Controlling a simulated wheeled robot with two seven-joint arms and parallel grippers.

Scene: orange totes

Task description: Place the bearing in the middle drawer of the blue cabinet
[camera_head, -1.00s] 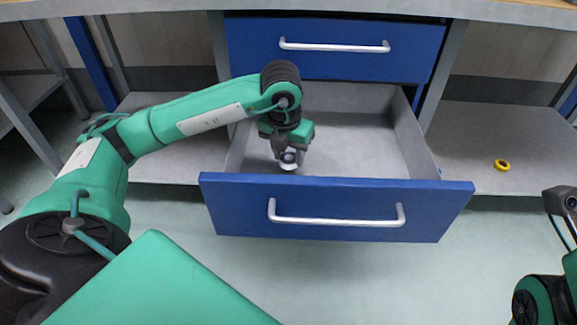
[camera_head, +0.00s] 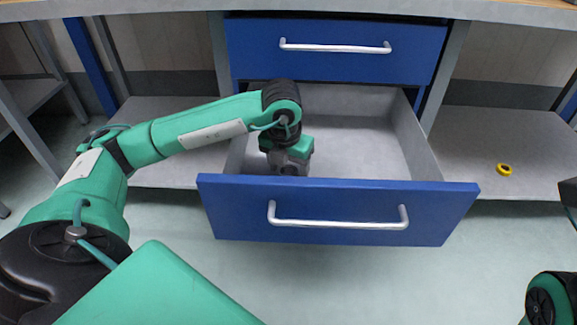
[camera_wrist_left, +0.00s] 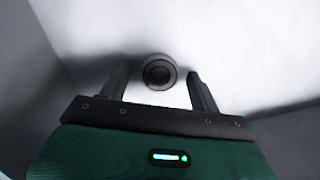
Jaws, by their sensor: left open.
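The bearing (camera_wrist_left: 158,73) is a small dark-grey ring on the pale drawer floor in the left wrist view. It lies between the spread fingertips, with a gap on both sides. My left gripper (camera_head: 289,168) is open and reaches down inside the pulled-out blue drawer (camera_head: 340,234). It hides the bearing in the head view. The drawer has a light-grey inside, a blue front and a silver bar handle. It sits below a shut blue drawer (camera_head: 335,65) of the cabinet. My right gripper does not show; only parts of my right arm appear at the right edge.
The drawer's right half is bare. Its front panel stands between my body and the gripper. A worktop edge (camera_head: 340,10) runs above.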

